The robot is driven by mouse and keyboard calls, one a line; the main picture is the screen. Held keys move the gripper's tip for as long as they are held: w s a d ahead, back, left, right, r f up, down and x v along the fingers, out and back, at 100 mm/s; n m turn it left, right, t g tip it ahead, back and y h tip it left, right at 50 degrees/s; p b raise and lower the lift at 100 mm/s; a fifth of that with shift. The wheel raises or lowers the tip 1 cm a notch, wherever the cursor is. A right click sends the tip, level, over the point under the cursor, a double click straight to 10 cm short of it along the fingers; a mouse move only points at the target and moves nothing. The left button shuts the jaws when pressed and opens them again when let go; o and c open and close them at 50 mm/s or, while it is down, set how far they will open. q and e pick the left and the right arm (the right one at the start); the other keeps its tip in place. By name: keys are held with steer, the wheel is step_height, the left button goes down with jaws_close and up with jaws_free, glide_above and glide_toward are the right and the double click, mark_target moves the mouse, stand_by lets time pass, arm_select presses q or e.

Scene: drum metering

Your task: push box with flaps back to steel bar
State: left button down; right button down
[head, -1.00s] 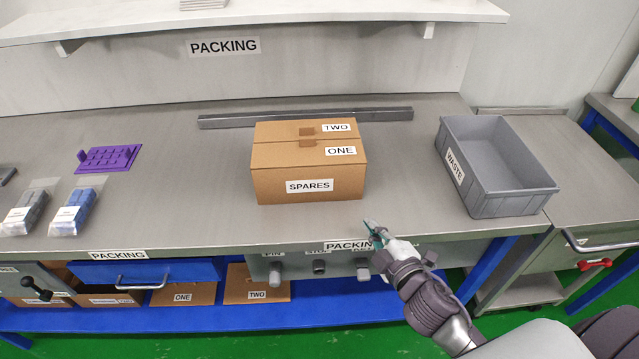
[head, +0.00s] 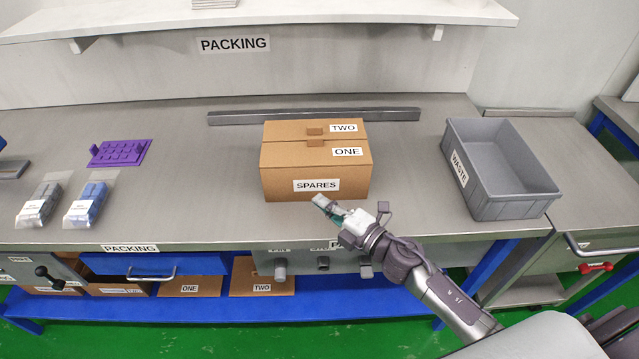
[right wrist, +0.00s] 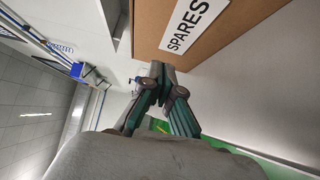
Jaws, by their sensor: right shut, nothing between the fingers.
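The brown cardboard box (head: 285,183) stands upright on the bench, its top flaps closed and labelled ONE and TWO, SPARES on its front. The steel bar (head: 235,118) lies along the back of the bench behind it. The box hides any gap between them. My right gripper (head: 321,202) is shut and empty at the lower front of the box, just below the SPARES label; I cannot tell whether it touches. In the right wrist view its fingertips (right wrist: 158,70) point at the box front (right wrist: 220,35). My left gripper is out of view.
A grey WASTE bin (head: 516,192) stands at the right of the bench. Bagged parts (head: 87,205) and a purple tray (head: 120,152) lie at the left. A shelf (head: 300,16) overhangs the back.

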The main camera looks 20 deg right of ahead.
mark_target(307, 181)
steer(key=w, duration=0.3)
steer(key=shift+w, duration=0.35)
steer(key=shift+w+d, duration=0.25)
steer(key=shift+w, duration=0.2)
